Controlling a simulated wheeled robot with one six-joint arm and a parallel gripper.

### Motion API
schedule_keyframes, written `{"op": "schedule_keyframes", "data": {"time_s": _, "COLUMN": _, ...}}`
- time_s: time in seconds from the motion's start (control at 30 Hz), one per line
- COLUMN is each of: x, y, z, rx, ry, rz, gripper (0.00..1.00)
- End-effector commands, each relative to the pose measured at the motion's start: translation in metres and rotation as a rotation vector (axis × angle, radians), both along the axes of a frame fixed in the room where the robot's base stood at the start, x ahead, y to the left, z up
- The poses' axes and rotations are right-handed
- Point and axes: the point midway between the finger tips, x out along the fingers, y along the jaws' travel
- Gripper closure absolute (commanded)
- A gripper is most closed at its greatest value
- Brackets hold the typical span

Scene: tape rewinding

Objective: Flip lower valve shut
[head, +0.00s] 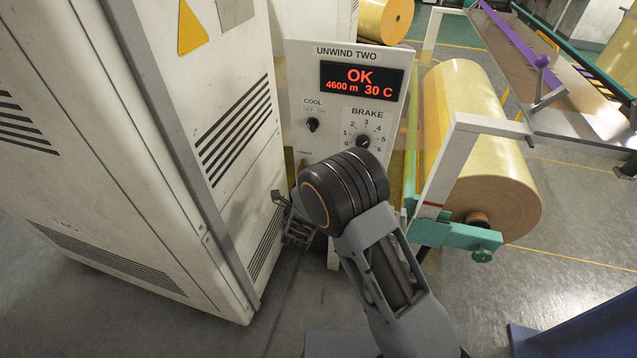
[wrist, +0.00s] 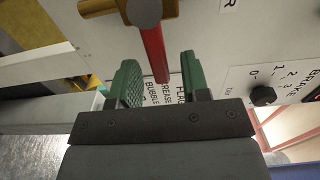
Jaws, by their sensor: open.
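A valve with a brass body (wrist: 98,8) and a red lever (wrist: 153,52) is mounted on the pale panel in the wrist view. The lever points down in that picture, between the two green fingers of my gripper (wrist: 158,78). The gripper is open, with a gap showing on either side of the lever. In the head view my gripper (head: 294,220) is in front of the lower part of the control panel (head: 298,82), beside the white cabinet. My wrist hides most of that part of the panel, so the red lever does not show there.
The white cabinet (head: 120,110) stands close on the left. A large yellow roll (head: 465,120) in a frame is to the right. The brake knob (head: 363,141) is above my wrist and also shows in the wrist view (wrist: 262,96).

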Motion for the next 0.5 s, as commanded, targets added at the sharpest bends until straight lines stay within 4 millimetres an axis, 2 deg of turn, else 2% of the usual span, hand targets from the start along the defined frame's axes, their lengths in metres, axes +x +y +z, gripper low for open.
{"op": "schedule_keyframes", "data": {"time_s": 0.3, "x": -0.063, "y": 0.019, "z": 0.001, "rx": -0.002, "ry": 0.001, "rz": 0.005, "gripper": 0.57}}
{"op": "schedule_keyframes", "data": {"time_s": 0.5, "x": -0.096, "y": 0.028, "z": 0.001, "rx": -0.002, "ry": 0.001, "rz": 0.005, "gripper": 0.57}}
